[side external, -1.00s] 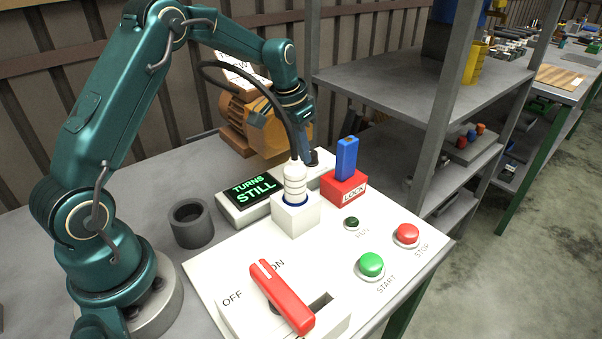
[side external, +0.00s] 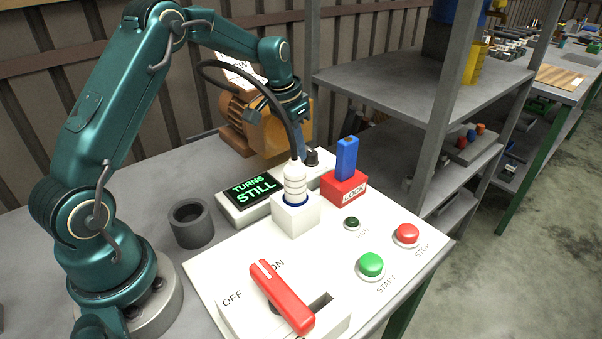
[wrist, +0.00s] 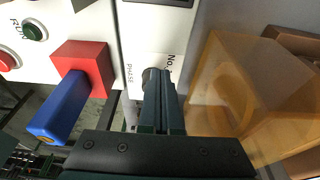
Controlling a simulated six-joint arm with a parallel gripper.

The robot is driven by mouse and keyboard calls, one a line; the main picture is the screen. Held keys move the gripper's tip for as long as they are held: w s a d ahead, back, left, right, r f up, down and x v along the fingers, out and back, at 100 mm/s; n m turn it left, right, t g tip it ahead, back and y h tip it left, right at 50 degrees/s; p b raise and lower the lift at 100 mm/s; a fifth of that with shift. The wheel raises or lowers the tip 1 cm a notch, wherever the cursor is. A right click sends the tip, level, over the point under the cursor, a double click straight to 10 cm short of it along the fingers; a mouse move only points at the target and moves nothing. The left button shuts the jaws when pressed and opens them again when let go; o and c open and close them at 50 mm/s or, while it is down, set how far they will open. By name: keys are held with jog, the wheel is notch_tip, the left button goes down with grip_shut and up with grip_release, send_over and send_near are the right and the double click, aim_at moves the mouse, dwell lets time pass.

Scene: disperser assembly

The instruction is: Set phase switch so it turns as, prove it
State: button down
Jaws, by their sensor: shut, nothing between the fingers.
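The phase switch is a small dark knob (side external: 312,156) on a white box behind the panel; in the wrist view the knob (wrist: 150,76) sits by the lettering PHASE. My gripper (side external: 304,158) is shut and empty, its fingertips at or just beside the knob. In the wrist view my gripper's fingers (wrist: 161,95) partly cover the knob, so contact and the knob's setting cannot be told. The display (side external: 254,190) reads TURNS STILL in green. The orange-brown motor (side external: 240,118) stands behind, with an amber housing (wrist: 225,85) beside the switch.
On the panel are a red LOCK block (side external: 344,188) with an upright blue key (side external: 346,158), a white plug (side external: 295,182) with a black cable, a green START button (side external: 371,264), a red STOP button (side external: 407,233), a dark RUN lamp (side external: 352,223) and a red lever (side external: 282,297). A grey cup (side external: 190,224) stands left.

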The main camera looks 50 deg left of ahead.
jog(key=shift+r, duration=0.1)
jog(key=shift+s+a, duration=0.15)
jog(key=shift+s, duration=0.05)
jog(key=v, duration=0.3)
jog(key=w+v, duration=0.1)
jog(key=v, duration=0.1)
jog(key=shift+r, duration=0.5)
jog(key=shift+w+d+f, duration=0.1)
jog(key=shift+d+f, duration=0.3)
jog(key=shift+f, duration=0.6)
jog(key=shift+s+d+f, duration=0.1)
jog(key=shift+d+f, duration=0.25)
jog(key=shift+f, duration=0.65)
jog(key=shift+w+d+f, duration=0.1)
jog(key=shift+d+f, duration=0.3)
jog(key=shift+f, duration=0.65)
jog(key=shift+w+a, duration=0.15)
jog(key=shift+w, duration=0.2)
